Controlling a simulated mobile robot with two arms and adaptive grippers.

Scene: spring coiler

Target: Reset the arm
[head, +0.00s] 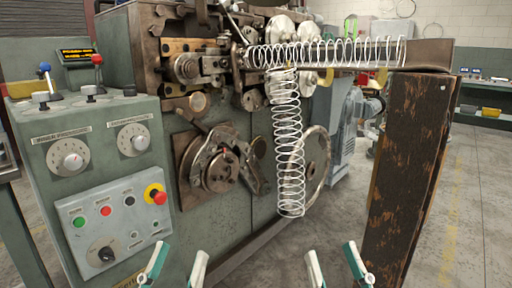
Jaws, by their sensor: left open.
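The green spring coiler machine (240,200) fills the middle and left. A long coil spring (330,53) runs level from its forming head to the right. A second coil (288,140) hangs down in front of a handwheel (318,158). A worn metal cam-and-lever arm assembly (217,163) is on the front face; which part the task calls the arm, I cannot tell. My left gripper (178,254) is open and empty at the bottom, below the button panel. My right gripper (333,252) is open and empty to its right, below the hanging coil. Both are apart from the machine.
A control box with dials (90,137) and a button panel with a red emergency button (159,197) stand at left. Red-knobbed (97,60) and blue-knobbed (45,67) levers are on top. A rusty brown post (405,160) blocks the right. Concrete floor (470,220) is clear beyond.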

